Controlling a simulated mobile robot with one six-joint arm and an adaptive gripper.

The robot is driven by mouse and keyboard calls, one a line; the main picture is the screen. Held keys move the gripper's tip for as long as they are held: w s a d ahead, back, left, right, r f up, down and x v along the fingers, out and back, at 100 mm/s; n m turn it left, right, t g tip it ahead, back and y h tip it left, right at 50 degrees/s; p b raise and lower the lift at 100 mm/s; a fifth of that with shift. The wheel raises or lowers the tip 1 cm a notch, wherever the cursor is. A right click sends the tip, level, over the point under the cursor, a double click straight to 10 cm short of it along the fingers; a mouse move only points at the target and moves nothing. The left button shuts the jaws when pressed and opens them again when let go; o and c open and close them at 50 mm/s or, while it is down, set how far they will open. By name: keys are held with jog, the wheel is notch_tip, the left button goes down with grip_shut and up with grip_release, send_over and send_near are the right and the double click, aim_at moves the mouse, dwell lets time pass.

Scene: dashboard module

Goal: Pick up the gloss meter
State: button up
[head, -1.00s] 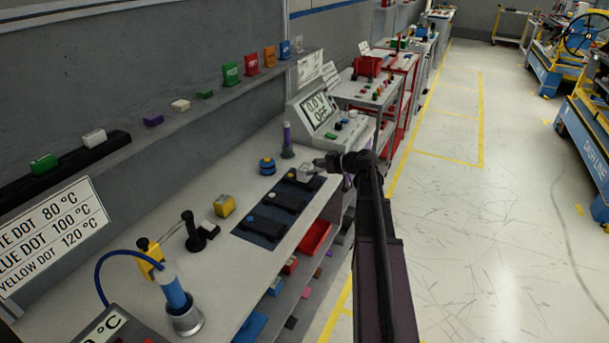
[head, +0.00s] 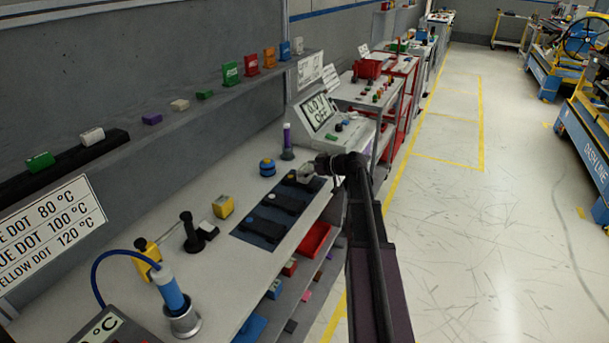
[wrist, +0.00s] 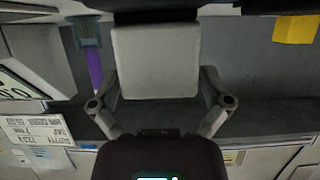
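A pale grey block (wrist: 155,62), which I take to be the gloss meter, fills the middle of the wrist view. No name on it can be read. In the head view it is mostly hidden by my gripper (head: 308,175), which is down at the far end of the dark mat (head: 240,234) on the bench. The wrist view shows my gripper's (wrist: 157,80) grey finger links on both sides of the block. The gap between fingers and block is too small and dark to tell whether they touch it.
Black blocks (head: 275,203) lie on the mat nearer me. A purple-topped post (head: 287,140), a blue round item (head: 267,168) and a display unit (head: 330,115) stand close by. A yellow cube (head: 223,206) is to the left.

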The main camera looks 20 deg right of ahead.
aim_at(305, 167)
jog(key=c, duration=0.8)
jog(key=shift+r, duration=0.15)
jog(key=shift+c, duration=0.2)
notch_tip(305, 167, up, 4)
jog(key=p, duration=0.4)
jog(key=shift+f, duration=0.2)
jog(key=s+d, duration=0.2)
jog(key=s, duration=0.5)
jog(key=s+d+r+p, duration=0.1)
jog(key=s+d, duration=0.2)
jog(key=s, duration=0.5)
jog(key=shift+d, duration=0.2)
jog(key=shift+r+p, duration=1.65)
